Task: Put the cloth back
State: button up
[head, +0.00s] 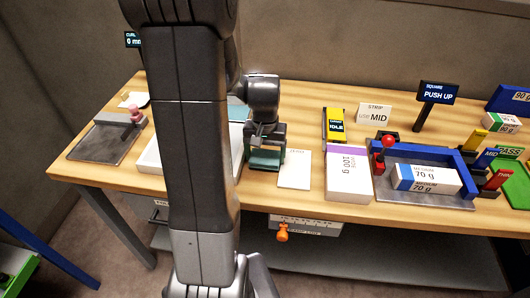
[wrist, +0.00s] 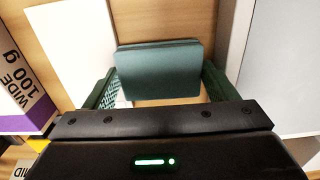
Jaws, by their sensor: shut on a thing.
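My gripper (head: 264,153) is low over the wooden table, in the gap between a white tray and a white card. In the wrist view, its two green fingers (wrist: 160,88) are shut on the cloth (wrist: 160,65), a folded teal pad held flat between them. The cloth shows only as a small teal patch (head: 264,163) in the head view. I cannot tell whether it touches the table. Another pale teal piece (head: 238,111) shows behind my arm, mostly hidden.
The white card (head: 294,170) and a WIDE 100 g ream (head: 348,178) are right of my gripper. The white tray (head: 149,160) is on the left, partly behind my arm. Further right is a blue frame (head: 387,152) with a 70 g ream (head: 425,178).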

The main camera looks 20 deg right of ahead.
aim_at(265, 157)
jog(key=shift+f, duration=0.1)
jog(key=shift+f+b, duration=0.5)
jog(key=o, duration=0.7)
jog(key=shift+a, duration=0.1)
jog(key=shift+c, duration=0.2)
jog(key=shift+s, duration=0.1)
jog(key=shift+r+p, duration=0.4)
notch_tip(265, 157, up, 12)
jog(key=shift+r, duration=0.25)
